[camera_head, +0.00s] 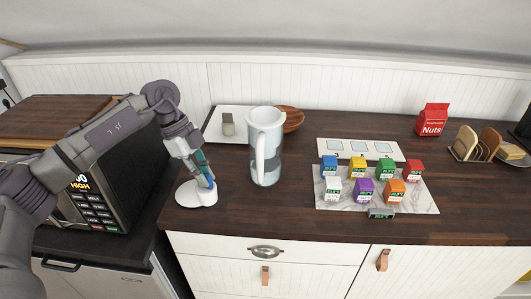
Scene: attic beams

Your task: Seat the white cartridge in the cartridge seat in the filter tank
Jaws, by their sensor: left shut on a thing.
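A clear pitcher with a white handle (261,165) stands upright on the dark counter. Its open top shows a pale inside, which looks like the filter tank (265,117); the cartridge seat cannot be made out. A small pale grey-beige piece (228,128), perhaps the white cartridge, stands on a white tray (217,113) behind and left of the pitcher. My left gripper (209,183) points down left of the pitcher. It is shut on a white round lid-like piece (187,194) at the counter's front left; whether this touches the counter is unclear. My right gripper is out of view.
A brown round plate (292,120) is behind the pitcher. To the right are a marble board (412,203) with several coloured boxes, a white card (392,147), a red nuts bag (432,121) and a toast rack (463,143). A black microwave (136,190) is at left.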

